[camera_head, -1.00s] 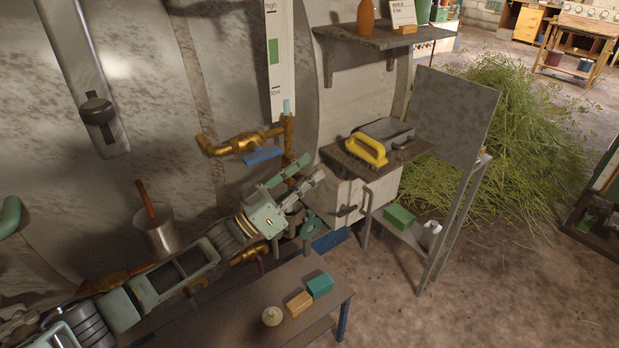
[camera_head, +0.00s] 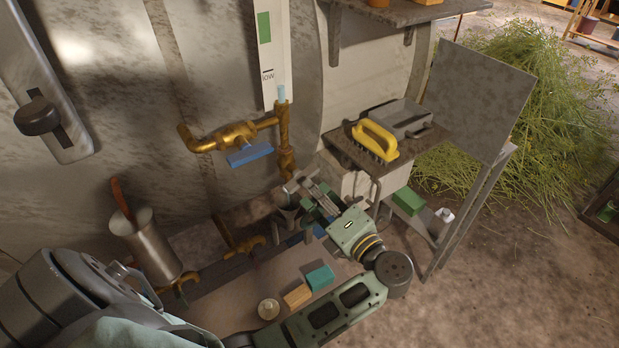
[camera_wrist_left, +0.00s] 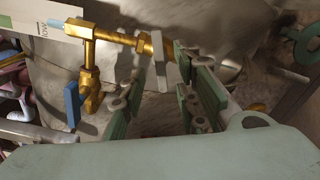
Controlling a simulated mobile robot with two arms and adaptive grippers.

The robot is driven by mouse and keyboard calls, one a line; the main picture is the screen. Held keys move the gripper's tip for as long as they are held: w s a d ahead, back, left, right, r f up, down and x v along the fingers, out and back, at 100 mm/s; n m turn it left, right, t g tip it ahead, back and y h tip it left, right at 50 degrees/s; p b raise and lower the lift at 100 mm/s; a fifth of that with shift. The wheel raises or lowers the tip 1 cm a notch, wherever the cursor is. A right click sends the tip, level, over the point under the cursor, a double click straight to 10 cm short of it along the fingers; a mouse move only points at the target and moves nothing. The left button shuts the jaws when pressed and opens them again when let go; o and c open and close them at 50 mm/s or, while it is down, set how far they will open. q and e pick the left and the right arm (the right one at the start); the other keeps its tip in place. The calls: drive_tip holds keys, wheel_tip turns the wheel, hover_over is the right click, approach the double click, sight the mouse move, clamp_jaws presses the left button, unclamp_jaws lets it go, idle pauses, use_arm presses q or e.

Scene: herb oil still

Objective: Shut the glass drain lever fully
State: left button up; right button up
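The brass pipework under the level gauge (camera_head: 274,60) carries a valve with a blue lever (camera_head: 250,155), which also shows in the left wrist view (camera_wrist_left: 72,104). Further down the brass pipe, a short grey lever (camera_wrist_left: 158,62) stands crosswise to the pipe in the left wrist view; it appears to be the glass drain lever. In the head view it cannot be told from my fingers. My left gripper (camera_head: 302,190) is at the lower end of this pipe. Its fingers are apart, with the grey lever between or just beyond the tips (camera_wrist_left: 160,78). Contact cannot be told. My right gripper is not in view.
A metal pot (camera_head: 148,245) stands at left. A low bench holds a round pale object (camera_head: 268,309), a wooden block (camera_head: 297,296) and a teal block (camera_head: 320,277). A yellow brush (camera_head: 375,141) lies on a shelf to the right. Open floor lies at lower right.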

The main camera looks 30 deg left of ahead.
sight(302, 178)
use_arm(q)
drive_tip(key=shift+p+x, duration=0.4)
drive_tip(key=shift+x, duration=1.85)
drive_tip(key=shift+w, duration=0.1)
drive_tip(key=shift+c, duration=0.4)
drive_tip(key=shift+d, duration=0.1)
clamp_jaws()
